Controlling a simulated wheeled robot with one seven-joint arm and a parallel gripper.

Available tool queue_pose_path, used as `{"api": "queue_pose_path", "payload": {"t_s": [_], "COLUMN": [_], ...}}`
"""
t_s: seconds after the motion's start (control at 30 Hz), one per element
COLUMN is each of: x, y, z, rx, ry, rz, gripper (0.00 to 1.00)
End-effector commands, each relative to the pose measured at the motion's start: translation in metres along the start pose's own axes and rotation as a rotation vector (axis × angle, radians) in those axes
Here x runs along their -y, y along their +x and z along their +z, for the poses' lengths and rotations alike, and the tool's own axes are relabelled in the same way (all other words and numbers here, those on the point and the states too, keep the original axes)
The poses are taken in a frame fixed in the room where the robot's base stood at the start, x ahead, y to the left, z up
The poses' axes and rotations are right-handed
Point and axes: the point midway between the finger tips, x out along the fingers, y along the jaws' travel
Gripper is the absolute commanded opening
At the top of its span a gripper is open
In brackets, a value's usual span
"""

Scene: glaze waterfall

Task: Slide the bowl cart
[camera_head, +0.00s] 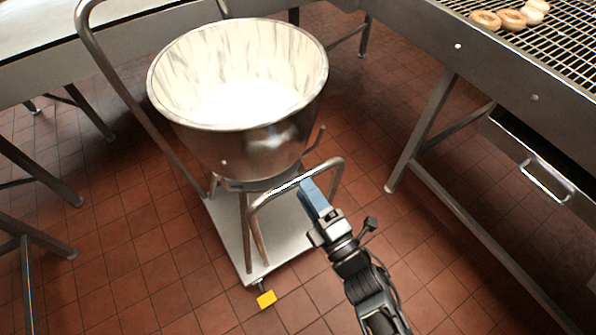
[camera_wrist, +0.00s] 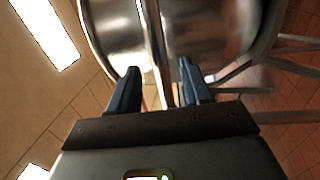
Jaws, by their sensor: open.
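The bowl cart carries a large steel bowl (camera_head: 240,150) with white contents, above a flat pale base (camera_head: 226,228). A tall bent push handle (camera_head: 130,100) rises at its left, and a lower looped metal bar (camera_head: 271,193) stands at its near right side. My gripper (camera_head: 307,187) is at this looped bar, its blue fingers open. In the wrist view, a bar (camera_wrist: 159,50) runs between the two separated fingers of my gripper (camera_wrist: 158,72), with the shiny bowl (camera_wrist: 215,30) behind. Whether either finger touches the bar cannot be told.
A steel table (camera_head: 480,65) with a wire rack of doughnuts and a drawer stands at right. Another table (camera_head: 40,45) stands at left. Red tiled floor (camera_head: 130,285) is open in front.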

Motion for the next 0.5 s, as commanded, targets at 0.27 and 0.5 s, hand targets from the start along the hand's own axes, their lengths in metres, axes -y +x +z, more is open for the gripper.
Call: {"api": "queue_pose_path", "payload": {"t_s": [0.27, 0.5], "x": [-0.001, 0.000], "y": [0.043, 0.058], "z": [0.001, 0.000], "rx": [0.000, 0.001], "ry": [0.002, 0.003], "rz": [0.001, -0.001], "gripper": [0.48, 0.48]}}
